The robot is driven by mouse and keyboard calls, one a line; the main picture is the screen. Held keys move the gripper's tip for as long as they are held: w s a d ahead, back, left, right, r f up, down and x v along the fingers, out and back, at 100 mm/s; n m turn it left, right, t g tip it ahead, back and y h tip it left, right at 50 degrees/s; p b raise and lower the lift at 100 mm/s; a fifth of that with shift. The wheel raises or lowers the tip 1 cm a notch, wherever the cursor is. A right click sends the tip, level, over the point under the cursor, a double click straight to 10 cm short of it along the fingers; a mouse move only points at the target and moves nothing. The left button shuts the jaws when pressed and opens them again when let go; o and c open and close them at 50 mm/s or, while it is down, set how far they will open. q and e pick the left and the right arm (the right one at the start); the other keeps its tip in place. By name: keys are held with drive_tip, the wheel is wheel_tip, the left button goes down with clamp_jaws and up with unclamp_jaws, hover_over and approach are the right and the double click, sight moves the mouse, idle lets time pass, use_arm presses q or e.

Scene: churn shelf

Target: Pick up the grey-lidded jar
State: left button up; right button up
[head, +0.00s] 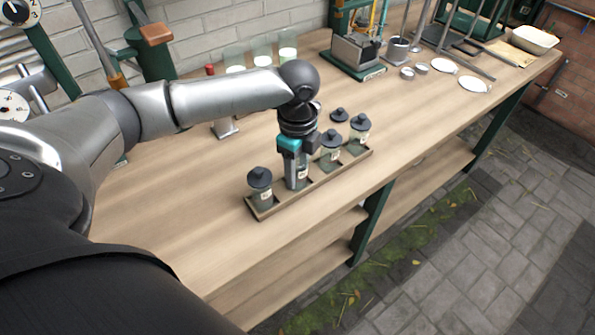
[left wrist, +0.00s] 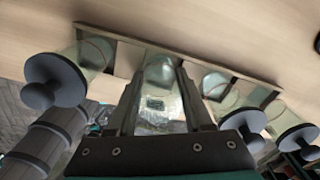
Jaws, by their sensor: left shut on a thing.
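A long wooden tray (head: 262,212) holds a row of glass jars with dark grey knobbed lids. One jar (head: 259,185) stands at its near left end. Two more jars, the middle one (head: 331,145) and the far one (head: 360,132), stand to the right. My left gripper (head: 297,180) points down over the tray, shut on a pale labelled glass jar between these. This held jar also shows between the fingers in the left wrist view (left wrist: 160,90); its top is hidden by my gripper. I cannot tell whether it touches the tray. My right gripper is out of view.
A dark lid-like object (head: 340,115) is on the bench behind the tray. Glass jars (head: 262,50) stand by the brick wall. A press-like device (head: 356,55), white discs (head: 444,66) and a white basin (head: 534,40) are farther right. The bench's front is clear.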

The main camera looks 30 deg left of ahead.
use_arm(q)
clamp_jaws()
wheel_tip(320, 180, up, 20)
drive_tip(key=p, duration=0.5)
drive_tip(key=s+d+f+n, duration=0.1)
drive_tip(key=d+n, duration=0.3)
drive_tip(key=n, duration=0.5)
drive_tip(key=s+d+n, duration=0.4)
drive_tip(key=n, duration=0.5)
drive_tip(key=shift+s+d+f, duration=0.2)
drive_tip(key=shift+s+f, duration=0.05)
drive_tip(key=shift+f, duration=0.15)
